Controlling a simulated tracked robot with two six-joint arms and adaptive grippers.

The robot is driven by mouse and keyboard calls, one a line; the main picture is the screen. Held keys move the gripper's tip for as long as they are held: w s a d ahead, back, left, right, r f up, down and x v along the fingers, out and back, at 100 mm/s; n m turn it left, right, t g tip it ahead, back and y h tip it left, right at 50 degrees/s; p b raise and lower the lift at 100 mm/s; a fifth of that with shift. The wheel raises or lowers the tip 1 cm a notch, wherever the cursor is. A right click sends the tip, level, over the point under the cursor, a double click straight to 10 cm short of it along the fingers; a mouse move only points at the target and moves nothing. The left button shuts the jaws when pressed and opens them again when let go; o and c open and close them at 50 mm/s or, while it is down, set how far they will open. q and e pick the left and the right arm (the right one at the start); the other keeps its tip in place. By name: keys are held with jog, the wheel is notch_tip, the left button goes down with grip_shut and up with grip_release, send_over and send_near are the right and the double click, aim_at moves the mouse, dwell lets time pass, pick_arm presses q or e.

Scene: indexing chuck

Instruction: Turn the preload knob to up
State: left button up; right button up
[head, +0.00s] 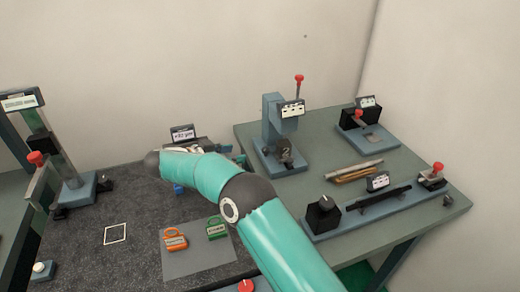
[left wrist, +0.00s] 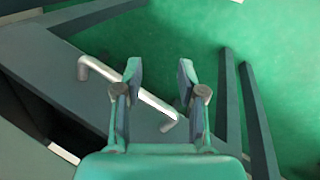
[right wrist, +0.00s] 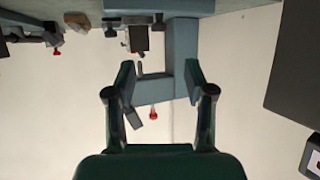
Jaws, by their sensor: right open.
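I cannot tell for sure which part is the preload knob, as no label is readable. A black block with a dark knob (head: 324,204) stands at the left end of the long blue-grey fixture on the right table. A labelled device (head: 183,133) at the back of the dark table is mostly hidden behind my right arm. My right gripper (right wrist: 159,78) is open and empty in the right wrist view, facing the blue-grey column (right wrist: 180,50); in the head view it is hidden by my arm. My left gripper (left wrist: 159,72) is open and empty above a pale bar handle (left wrist: 130,93).
A column press with a red-tipped lever (head: 299,80) stands at the back of the right table. Pale and brown bars (head: 353,172) lie before it. Orange (head: 175,239) and green (head: 217,228) padlock-shaped tags lie on a grey mat. A red-knobbed stand (head: 75,185) is at left.

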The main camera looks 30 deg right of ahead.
aim_at(265, 151)
jog(key=p+x, duration=0.2)
jog(key=x, duration=1)
jog(key=shift+d+f, duration=0.2)
jog(key=shift+d, duration=0.1)
grip_shut()
jog(key=shift+s+r+n+t, duration=0.1)
jog(key=shift+r+n+t, duration=0.15)
jog(key=shift+n+t, duration=0.65)
jog(key=n+t+y, duration=0.1)
jog(key=n+t, duration=0.1)
jog(key=t, duration=0.1)
jog(key=shift+s+d+f+n+y, duration=0.1)
jog(key=shift+s+f+n+y, duration=0.1)
jog(key=shift+n+y, duration=0.2)
jog(key=shift+r+t, duration=0.1)
jog(key=shift+t, duration=0.2)
grip_release()
